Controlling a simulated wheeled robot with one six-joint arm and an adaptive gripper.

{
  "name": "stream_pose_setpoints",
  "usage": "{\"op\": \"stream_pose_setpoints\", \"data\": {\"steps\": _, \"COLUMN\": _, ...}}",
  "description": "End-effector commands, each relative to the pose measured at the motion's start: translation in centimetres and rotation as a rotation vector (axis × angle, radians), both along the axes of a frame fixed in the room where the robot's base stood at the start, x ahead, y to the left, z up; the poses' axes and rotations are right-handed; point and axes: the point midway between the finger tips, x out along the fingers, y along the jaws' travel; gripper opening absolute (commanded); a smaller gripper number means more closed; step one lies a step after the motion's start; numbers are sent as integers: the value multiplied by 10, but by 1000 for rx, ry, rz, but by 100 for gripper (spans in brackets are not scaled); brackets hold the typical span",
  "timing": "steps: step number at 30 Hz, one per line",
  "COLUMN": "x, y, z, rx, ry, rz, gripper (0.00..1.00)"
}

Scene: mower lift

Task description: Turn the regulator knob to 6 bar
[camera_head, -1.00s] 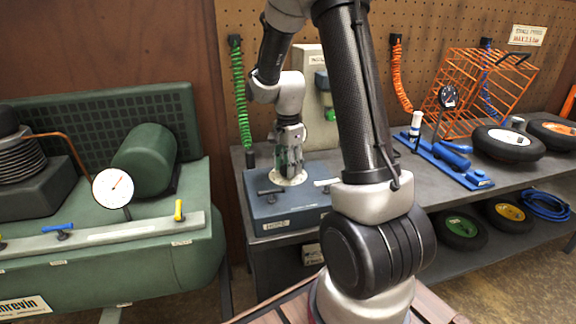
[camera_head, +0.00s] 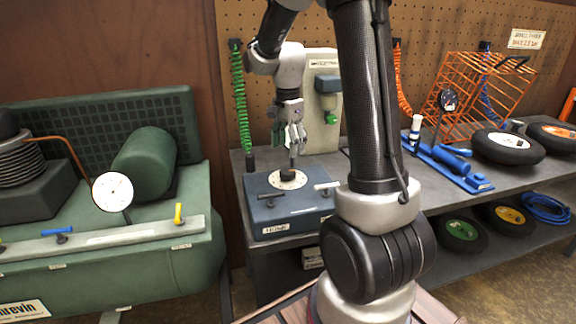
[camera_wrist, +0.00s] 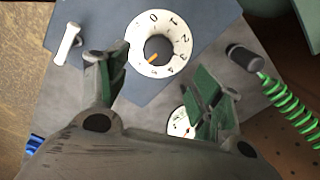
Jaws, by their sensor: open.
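The regulator knob (camera_head: 291,165) is a dark upright knob on a round white dial (camera_head: 287,180), on top of a blue-grey box (camera_head: 275,208). In the wrist view the knob (camera_wrist: 157,49) has an orange pointer aimed down and left, past the readable 0 to 4. The figure at the pointer is not readable. My gripper (camera_head: 290,142) is open and empty, just above the knob. In the wrist view my gripper (camera_wrist: 165,85) shows two separate green-padded fingers, with the knob beyond them and not between them.
A white gauge (camera_head: 112,192) stands on the green compressor at left. A green coiled hose (camera_head: 240,100) hangs behind the box. A partly hidden small gauge (camera_wrist: 178,122) shows in the wrist view.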

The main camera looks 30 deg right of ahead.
Motion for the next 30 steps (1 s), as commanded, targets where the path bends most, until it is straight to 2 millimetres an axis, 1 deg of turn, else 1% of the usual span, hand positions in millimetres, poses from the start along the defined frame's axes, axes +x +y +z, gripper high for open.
{"op": "stream_pose_setpoints", "data": {"steps": 1, "x": 0, "y": 0, "z": 9, "rx": 0, "ry": -2, "rz": 0, "gripper": 65}}
{"op": "stream_pose_setpoints", "data": {"steps": 3, "x": 1, "y": 0, "z": 21, "rx": 0, "ry": -2, "rz": -1, "gripper": 65}}
{"op": "stream_pose_setpoints", "data": {"steps": 6, "x": 1, "y": 1, "z": 31, "rx": 2, "ry": 0, "rz": -1, "gripper": 65}}
{"op": "stream_pose_setpoints", "data": {"steps": 9, "x": 1, "y": 1, "z": 37, "rx": 2, "ry": 0, "rz": -1, "gripper": 65}}
{"op": "stream_pose_setpoints", "data": {"steps": 25, "x": 0, "y": 1, "z": 37, "rx": 3, "ry": 2, "rz": 1, "gripper": 65}}
{"op": "stream_pose_setpoints", "data": {"steps": 28, "x": 0, "y": 1, "z": 37, "rx": 2, "ry": 3, "rz": 50, "gripper": 65}}
{"op": "stream_pose_setpoints", "data": {"steps": 30, "x": 0, "y": 1, "z": 37, "rx": 2, "ry": 2, "rz": 129, "gripper": 65}}
